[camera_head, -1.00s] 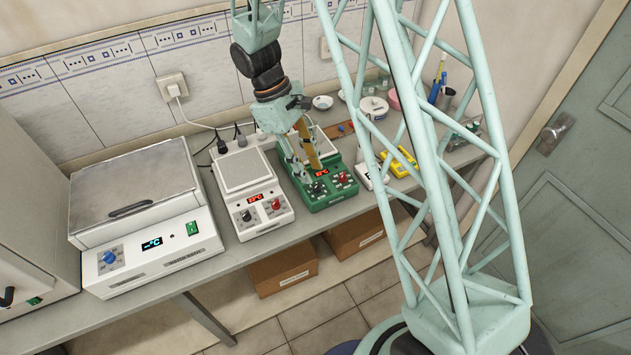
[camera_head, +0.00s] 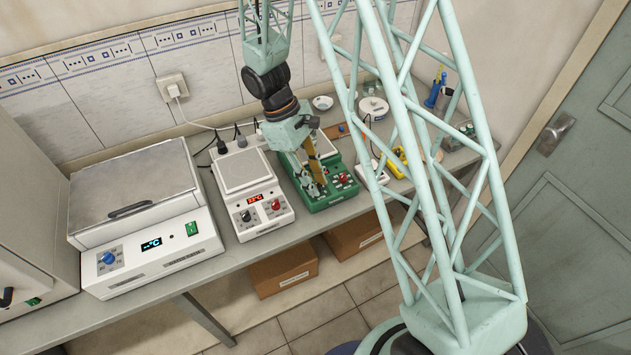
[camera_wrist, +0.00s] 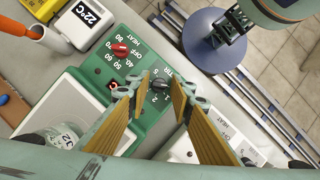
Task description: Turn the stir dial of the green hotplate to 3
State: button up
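The green hotplate (camera_head: 333,199) stands on the bench, to the right of a white hotplate. In the wrist view its green front panel (camera_wrist: 107,72) carries a red heat dial (camera_wrist: 120,49) and a dark stir dial (camera_wrist: 160,85) with printed numbers around it. My gripper (camera_wrist: 161,80) points down at the panel, its two yellow-padded fingers apart, one on each side of the stir dial. I see a gap there and cannot tell whether they touch it. In the head view my gripper (camera_head: 319,188) covers the stir dial and the display.
The white hotplate (camera_head: 243,171) with its own dials stands close on the left. A heating bath (camera_head: 140,215) is farther left. A white display unit (camera_wrist: 83,22) and a yellow device (camera_head: 399,162) lie right of the green hotplate. The bench's front edge is close to the panel.

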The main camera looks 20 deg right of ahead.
jog(key=c, duration=0.5)
